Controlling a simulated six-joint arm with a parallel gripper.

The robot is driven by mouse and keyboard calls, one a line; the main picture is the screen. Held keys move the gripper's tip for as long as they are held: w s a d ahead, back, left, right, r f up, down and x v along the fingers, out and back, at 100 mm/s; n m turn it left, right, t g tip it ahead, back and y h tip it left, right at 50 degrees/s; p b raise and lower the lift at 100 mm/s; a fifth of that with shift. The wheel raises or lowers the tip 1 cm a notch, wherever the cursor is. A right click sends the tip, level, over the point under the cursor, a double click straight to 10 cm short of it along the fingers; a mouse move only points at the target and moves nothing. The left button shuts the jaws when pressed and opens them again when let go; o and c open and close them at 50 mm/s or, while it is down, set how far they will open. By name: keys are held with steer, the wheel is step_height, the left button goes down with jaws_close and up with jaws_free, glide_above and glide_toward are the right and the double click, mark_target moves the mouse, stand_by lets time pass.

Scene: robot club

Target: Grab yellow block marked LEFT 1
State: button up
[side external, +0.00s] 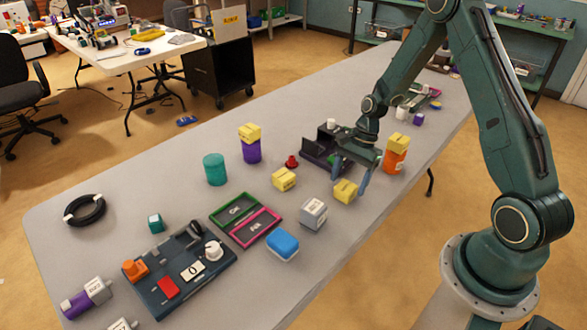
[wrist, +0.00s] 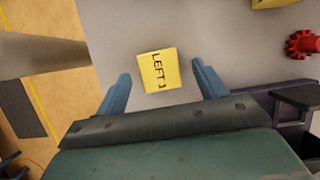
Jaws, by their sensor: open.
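The yellow block marked LEFT 1 (wrist: 158,72) shows in the wrist view with its printed face toward the camera. It lies on the grey table, between the lines of my two fingers and apart from both. In the side external view this appears to be the yellow block (side external: 345,191) just below my fingertips. My gripper (side external: 351,177) is open and empty above it. In the wrist view my gripper's blue fingers (wrist: 161,72) stand on either side of the block. How high the fingertips are above the table is hard to tell.
Another yellow block (side external: 284,179) lies to the left. More yellow blocks top a purple cylinder (side external: 252,152) and an orange cylinder (side external: 394,162) close right of my gripper. A dark open box (side external: 318,153) stands behind. A grey cube (side external: 313,213) and blue block (side external: 282,245) are in front.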

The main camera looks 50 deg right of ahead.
steer(key=shift+x, duration=1.35)
steer(key=c, duration=1.1)
